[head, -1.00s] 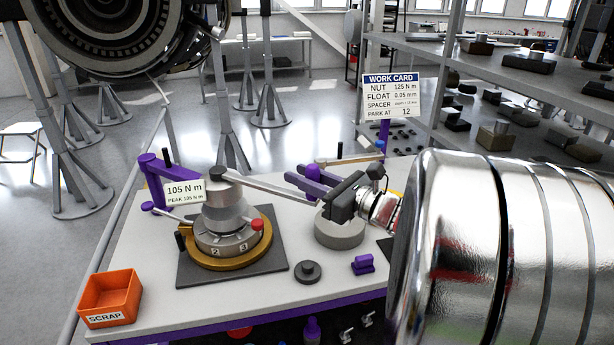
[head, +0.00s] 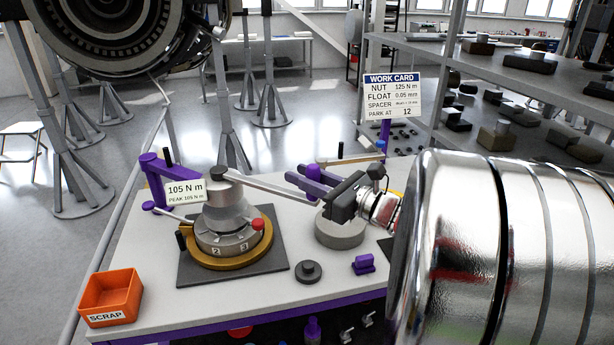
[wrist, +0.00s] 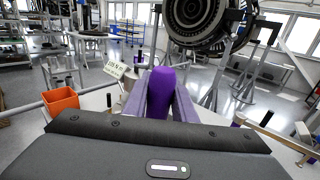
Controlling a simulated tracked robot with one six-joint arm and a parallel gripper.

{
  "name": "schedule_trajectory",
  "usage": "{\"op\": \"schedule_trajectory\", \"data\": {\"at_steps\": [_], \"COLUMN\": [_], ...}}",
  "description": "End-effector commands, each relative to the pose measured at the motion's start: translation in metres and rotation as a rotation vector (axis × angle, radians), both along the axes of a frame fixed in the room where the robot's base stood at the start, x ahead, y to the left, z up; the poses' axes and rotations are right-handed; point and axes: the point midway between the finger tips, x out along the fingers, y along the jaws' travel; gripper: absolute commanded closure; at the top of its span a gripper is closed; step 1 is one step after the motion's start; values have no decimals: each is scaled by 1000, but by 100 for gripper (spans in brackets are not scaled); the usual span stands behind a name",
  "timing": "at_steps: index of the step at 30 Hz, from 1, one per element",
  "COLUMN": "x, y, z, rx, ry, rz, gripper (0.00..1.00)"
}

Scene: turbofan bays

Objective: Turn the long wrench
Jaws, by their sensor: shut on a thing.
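The long wrench (head: 265,186) is a grey bar that runs from the top of the grey fixture (head: 222,210) rightward to my gripper. Its purple handle (wrist: 160,92) stands between the two lavender fingers in the wrist view. My gripper (head: 309,181) is shut on this handle, at the right end of the bar. The wrench head sits on top of the fixture, which has a numbered ring and a gold base ring. A readout (head: 186,191) beside it shows 105 N m; its small peak line is hard to read.
The work card (head: 392,97) reads nut 125 N m and park at 12. An orange scrap bin (head: 111,298) stands at the bench's front left. A round grey block (head: 340,233), a dark knob (head: 308,271) and a purple holder (head: 363,264) lie to the right. A purple bracket (head: 152,180) stands behind left.

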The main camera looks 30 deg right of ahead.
Motion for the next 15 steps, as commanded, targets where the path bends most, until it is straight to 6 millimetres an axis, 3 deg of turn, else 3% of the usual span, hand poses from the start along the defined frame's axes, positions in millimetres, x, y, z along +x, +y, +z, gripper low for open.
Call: {"op": "schedule_trajectory", "data": {"at_steps": [5,6,15], "x": [1,1,0], "y": [0,0,-1], "z": [6,6,2], "rx": [-4,-4,-1], "ry": [-13,-13,-6], "rz": [2,2,-1], "gripper": [100,75,57]}}
